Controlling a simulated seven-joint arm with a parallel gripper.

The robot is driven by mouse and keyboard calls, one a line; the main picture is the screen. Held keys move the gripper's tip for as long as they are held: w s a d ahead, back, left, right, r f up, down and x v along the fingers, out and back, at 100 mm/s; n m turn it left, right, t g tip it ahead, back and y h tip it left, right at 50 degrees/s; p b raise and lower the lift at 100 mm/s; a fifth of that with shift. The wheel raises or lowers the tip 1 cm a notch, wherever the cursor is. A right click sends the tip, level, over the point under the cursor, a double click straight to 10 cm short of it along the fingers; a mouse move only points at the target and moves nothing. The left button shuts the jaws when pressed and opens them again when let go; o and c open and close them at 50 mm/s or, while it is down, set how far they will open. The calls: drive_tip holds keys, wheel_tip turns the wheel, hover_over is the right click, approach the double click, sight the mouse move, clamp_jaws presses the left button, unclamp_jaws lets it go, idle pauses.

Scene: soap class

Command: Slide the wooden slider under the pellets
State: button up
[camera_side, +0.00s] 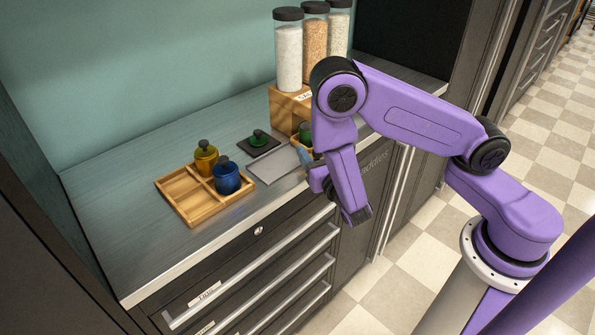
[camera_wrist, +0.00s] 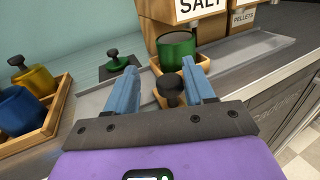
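The wooden slider (camera_wrist: 158,82) is a small open wooden box on a grey metal track, holding a green pot (camera_wrist: 176,50). It stands in front of the salt dispenser; in the side view the slider (camera_side: 296,142) is partly hidden by my arm. A dark round knob (camera_wrist: 170,90) is on the slider's near side. My gripper (camera_wrist: 161,67) has its two blue fingers apart on either side of the knob, with a visible gap on the left. The wooden pellets dispenser (camera_wrist: 243,17) stands right of the salt one. In the side view my gripper (camera_side: 308,160) is at the slider's front.
The grey track (camera_wrist: 255,52) runs past the dispensers, clear to the right. A green lid (camera_side: 259,137) sits on a dark square plate. A wooden tray (camera_side: 180,188) at left holds a yellow pot (camera_side: 206,160) and a blue pot (camera_side: 227,180).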

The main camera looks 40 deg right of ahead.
drive_tip(key=a, duration=0.5)
drive_tip(key=s+a, duration=0.1)
drive_tip(key=a, duration=0.1)
drive_tip(key=shift+a, duration=0.25)
drive_tip(key=shift+s+a, duration=0.15)
drive_tip(key=shift+s, duration=0.45)
drive_tip(key=v, duration=1.5)
drive_tip(key=x, duration=1.7)
drive_tip(key=shift+w+a, duration=0.1)
drive_tip(key=shift+w, duration=0.1)
clamp_jaws()
